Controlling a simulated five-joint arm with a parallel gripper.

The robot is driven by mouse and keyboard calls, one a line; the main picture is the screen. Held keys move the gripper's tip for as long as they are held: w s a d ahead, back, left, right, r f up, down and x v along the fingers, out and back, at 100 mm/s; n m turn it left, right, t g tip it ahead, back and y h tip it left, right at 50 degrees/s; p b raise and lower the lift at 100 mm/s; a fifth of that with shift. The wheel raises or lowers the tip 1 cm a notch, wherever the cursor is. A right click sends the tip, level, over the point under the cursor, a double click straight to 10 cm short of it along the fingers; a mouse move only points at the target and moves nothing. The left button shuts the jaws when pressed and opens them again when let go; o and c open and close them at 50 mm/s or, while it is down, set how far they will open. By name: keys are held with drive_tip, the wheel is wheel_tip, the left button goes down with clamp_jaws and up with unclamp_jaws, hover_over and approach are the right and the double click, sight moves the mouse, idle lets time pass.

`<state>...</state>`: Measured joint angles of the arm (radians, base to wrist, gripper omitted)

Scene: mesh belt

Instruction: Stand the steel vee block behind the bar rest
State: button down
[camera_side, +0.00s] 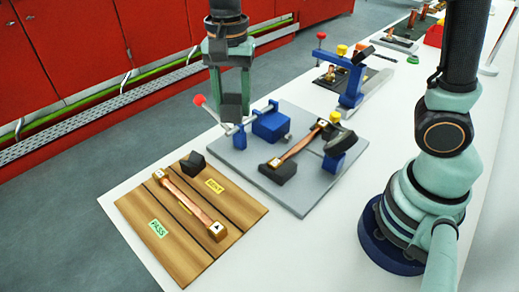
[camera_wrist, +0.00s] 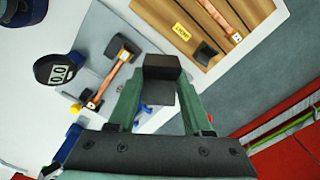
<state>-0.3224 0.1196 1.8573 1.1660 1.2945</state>
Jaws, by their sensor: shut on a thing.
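My gripper (camera_side: 229,92) is shut on a dark grey block (camera_side: 231,108), apparently the steel vee block, and holds it above the grey plate's back left part. In the wrist view, the block (camera_wrist: 161,78) sits between the two green fingers of my gripper (camera_wrist: 160,98). Its underside is hidden. A low dark block (camera_side: 277,173) on the plate, which may be the bar rest, stands at the near end of a copper bar (camera_side: 301,147). My gripper is behind and left of it in the side view. It shows in the wrist view as well (camera_wrist: 122,47).
The grey plate (camera_side: 310,199) also carries a blue block (camera_side: 271,126), a red-knobbed lever (camera_side: 200,101) and a round gauge (camera_wrist: 61,71). A wooden board (camera_side: 188,264) in front holds a copper bar (camera_side: 185,199) and a small dark block (camera_side: 193,163). A blue fixture (camera_side: 351,92) stands farther back.

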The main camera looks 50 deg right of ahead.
drive_tip(key=s+d+f+n, duration=0.2)
drive_tip(key=s+d+n, duration=0.1)
drive_tip(key=d+n, duration=0.8)
drive_tip(key=shift+d, duration=0.55)
drive_tip(key=shift+f, duration=0.1)
wheel_tip(320, 180, up, 3)
drive_tip(key=m, duration=1.5)
hover_over(222, 193)
drive_tip(key=shift+d, duration=0.1)
wheel_tip(222, 193, down, 20)
drive_tip(key=shift+r, duration=0.2)
drive_tip(key=shift+f, duration=0.15)
